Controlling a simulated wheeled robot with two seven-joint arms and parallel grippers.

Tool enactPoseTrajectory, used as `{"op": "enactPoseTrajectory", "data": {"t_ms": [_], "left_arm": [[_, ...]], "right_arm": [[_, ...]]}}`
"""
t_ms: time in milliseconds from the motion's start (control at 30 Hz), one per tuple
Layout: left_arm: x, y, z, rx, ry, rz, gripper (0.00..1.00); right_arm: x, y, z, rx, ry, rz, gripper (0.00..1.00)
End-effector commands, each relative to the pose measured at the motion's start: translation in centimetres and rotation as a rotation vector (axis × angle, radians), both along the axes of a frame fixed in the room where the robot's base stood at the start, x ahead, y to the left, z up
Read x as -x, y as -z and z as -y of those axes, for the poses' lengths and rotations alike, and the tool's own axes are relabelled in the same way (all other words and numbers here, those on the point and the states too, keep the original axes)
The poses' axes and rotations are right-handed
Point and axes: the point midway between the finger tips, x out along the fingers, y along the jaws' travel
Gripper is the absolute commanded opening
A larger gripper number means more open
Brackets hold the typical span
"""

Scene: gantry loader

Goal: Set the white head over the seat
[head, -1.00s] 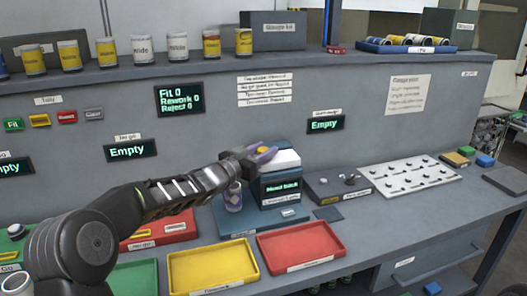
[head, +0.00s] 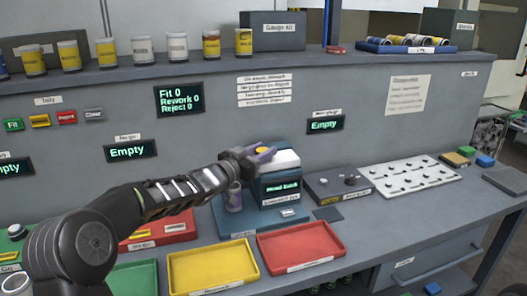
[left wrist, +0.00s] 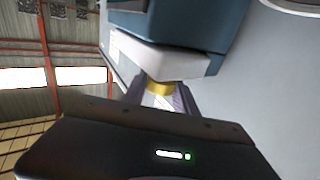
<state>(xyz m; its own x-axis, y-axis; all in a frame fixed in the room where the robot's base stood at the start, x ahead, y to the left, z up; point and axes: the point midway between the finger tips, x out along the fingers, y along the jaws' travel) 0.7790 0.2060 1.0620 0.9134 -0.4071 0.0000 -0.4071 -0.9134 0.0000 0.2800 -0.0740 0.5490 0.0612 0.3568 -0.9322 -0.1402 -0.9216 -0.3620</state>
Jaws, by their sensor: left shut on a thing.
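The white head (head: 286,159) sits at the top of the dark blue station with a "Need Batch"-like display (head: 283,188). In the left wrist view the white head (left wrist: 155,57) lies just beyond my fingers. My left gripper (head: 263,153) is at the head's left side, its purple fingers closed around a small yellow grip (left wrist: 159,88) that appears to belong to the head. A greyish can (head: 234,196) stands below the gripper on the station's blue base (head: 262,219). The seat is not clearly distinguishable; the can and arm hide part of that area. My right gripper is out of view.
Yellow (head: 212,267) and red (head: 300,245) trays lie in front of the station. A dark gauge box (head: 338,187) and a white pegged board (head: 405,178) are to its right. Several cans line the shelf behind. Some bench at the right front is clear.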

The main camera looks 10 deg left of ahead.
Motion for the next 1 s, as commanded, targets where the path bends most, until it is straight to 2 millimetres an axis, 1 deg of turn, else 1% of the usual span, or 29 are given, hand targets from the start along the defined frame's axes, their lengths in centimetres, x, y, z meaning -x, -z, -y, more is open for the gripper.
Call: {"op": "enactPoseTrajectory", "data": {"t_ms": [133,233,300,400,500,733,767,1000], "left_arm": [[1.2,-0.4,-2.2,-0.002,-0.005,-0.001,0.0],[2.5,-0.4,-4.4,-0.001,-0.007,-0.003,0.0],[3.4,-0.4,-5.7,-0.002,-0.006,-0.002,0.0],[4.3,-0.2,-7.0,-0.002,-0.005,-0.002,0.0],[4.7,0.0,-7.5,-0.002,-0.003,-0.001,0.0],[4.7,0.1,-7.6,-0.002,-0.004,-0.001,0.0],[4.7,0.1,-7.6,-0.002,-0.004,-0.001,0.34],[4.6,0.0,-7.5,-0.001,-0.003,-0.001,0.54]], "right_arm": [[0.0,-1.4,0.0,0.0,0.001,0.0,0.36],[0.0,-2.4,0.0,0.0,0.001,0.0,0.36],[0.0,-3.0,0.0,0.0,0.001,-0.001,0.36],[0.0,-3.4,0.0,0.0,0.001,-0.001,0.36],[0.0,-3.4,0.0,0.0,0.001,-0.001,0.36],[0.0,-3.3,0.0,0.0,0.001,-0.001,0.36],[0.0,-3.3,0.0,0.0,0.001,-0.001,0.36],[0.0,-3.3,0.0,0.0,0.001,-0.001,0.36]]}}
